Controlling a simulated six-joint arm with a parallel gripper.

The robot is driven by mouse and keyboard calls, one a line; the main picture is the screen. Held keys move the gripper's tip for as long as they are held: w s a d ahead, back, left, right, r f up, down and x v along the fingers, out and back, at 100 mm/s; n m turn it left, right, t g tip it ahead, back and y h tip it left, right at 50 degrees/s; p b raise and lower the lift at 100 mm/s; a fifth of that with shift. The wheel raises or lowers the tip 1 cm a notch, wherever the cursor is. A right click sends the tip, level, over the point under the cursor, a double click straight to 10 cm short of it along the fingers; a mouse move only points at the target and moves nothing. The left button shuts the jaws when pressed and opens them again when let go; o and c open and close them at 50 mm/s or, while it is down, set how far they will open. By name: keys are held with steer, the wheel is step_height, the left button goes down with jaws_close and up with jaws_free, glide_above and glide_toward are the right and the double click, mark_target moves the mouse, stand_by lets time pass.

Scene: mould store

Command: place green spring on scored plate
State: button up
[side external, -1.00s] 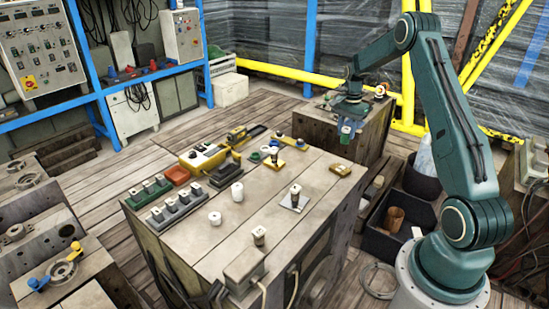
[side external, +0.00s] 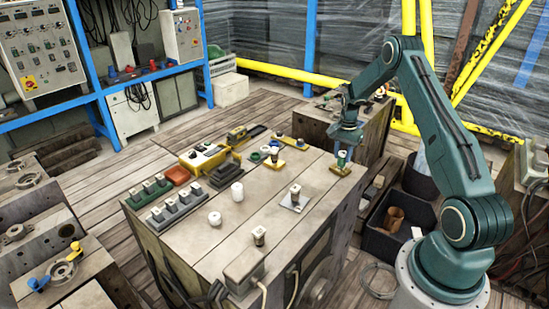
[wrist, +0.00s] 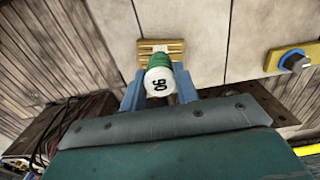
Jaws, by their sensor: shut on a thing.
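The green spring (wrist: 159,60) has a white top marked with dark digits, which faces the wrist camera. My gripper (wrist: 160,84) is shut on it, with one blue jaw on each side. The spring also shows under my gripper (side external: 344,146) in the side view (side external: 342,157), upright. The scored plate (wrist: 176,46) is a small brass-yellow plate with grooves; in the side view it lies near the bench's right corner (side external: 338,170). The spring's lower end is at or just over the plate. I cannot tell whether they touch.
A yellow plate with a blue ring and grey knob (wrist: 293,61) lies to the right in the wrist view. On the bench, a grey plate bears a dark-topped piece (side external: 295,193). White cylinders (side external: 237,192) and grey and green switch-like blocks (side external: 178,206) stand to the left.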

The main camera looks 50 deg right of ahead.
mark_target(343, 153)
steer(key=shift+f, duration=0.65)
steer(key=shift+f, duration=0.15)
steer(key=o, duration=1)
step_height(343, 153, up, 12)
steer(key=shift+r, duration=0.15)
stand_by(0.4)
